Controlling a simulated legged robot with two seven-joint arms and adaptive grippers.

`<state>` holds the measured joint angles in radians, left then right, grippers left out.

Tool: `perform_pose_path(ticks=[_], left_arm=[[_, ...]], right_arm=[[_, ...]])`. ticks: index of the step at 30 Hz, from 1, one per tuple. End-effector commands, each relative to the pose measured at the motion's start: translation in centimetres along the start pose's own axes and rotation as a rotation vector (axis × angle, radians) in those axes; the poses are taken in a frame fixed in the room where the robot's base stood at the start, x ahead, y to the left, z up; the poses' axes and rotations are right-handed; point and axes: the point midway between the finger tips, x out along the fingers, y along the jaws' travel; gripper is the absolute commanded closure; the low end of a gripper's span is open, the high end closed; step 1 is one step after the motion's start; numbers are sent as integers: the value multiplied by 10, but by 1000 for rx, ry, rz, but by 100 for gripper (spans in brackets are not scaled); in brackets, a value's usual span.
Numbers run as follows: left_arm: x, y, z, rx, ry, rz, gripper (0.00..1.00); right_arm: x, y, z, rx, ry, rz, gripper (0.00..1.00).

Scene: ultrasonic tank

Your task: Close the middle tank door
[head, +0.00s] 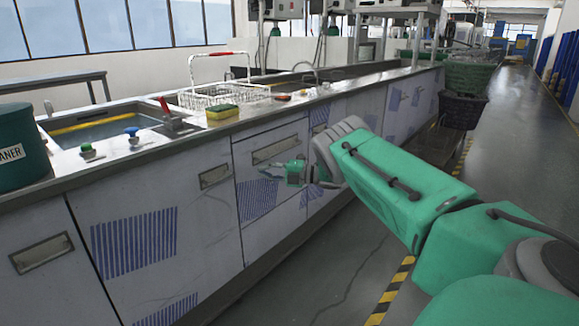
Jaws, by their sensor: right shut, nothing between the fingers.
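The front of the long grey counter has several door panels with blue slotted vents. The middle tank door appears to be the panel (252,183) with a recessed handle (275,151). Dark seams show around it. It looks nearly flush with the counter front, but I cannot tell whether it is fully shut. My right gripper (271,171) is shut and empty in front of this panel, below its handle, with its fingers pointing left. I cannot tell whether it touches the panel. My right wrist and arm hide part of the front to the right. My left gripper is not in view.
On the counter are a wire basket (222,94), a yellow sponge (222,112), knobs and an open tank (95,130). A green cleaner tub (22,160) stands at left. Dark and green baskets (462,110) are at the far end. The aisle floor (345,275) is clear.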

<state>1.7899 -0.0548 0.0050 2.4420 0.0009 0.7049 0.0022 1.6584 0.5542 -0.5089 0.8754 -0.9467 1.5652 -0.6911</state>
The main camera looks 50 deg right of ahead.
Motion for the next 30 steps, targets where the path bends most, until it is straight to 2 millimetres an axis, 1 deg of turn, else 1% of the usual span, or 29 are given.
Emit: perform_pose_path(ticks=[8, 13, 15, 21, 30], left_arm=[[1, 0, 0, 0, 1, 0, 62], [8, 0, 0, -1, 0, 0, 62], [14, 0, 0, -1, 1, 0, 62], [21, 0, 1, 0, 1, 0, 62], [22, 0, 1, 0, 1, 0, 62]], right_arm=[[-26, 1, 24, -5, 2, -3, 100], [-43, -2, 43, -3, 2, -2, 100], [-48, -4, 49, -1, 2, 0, 100], [-56, -2, 58, -1, 3, 0, 100], [-57, 2, 60, -2, 3, -1, 100]])
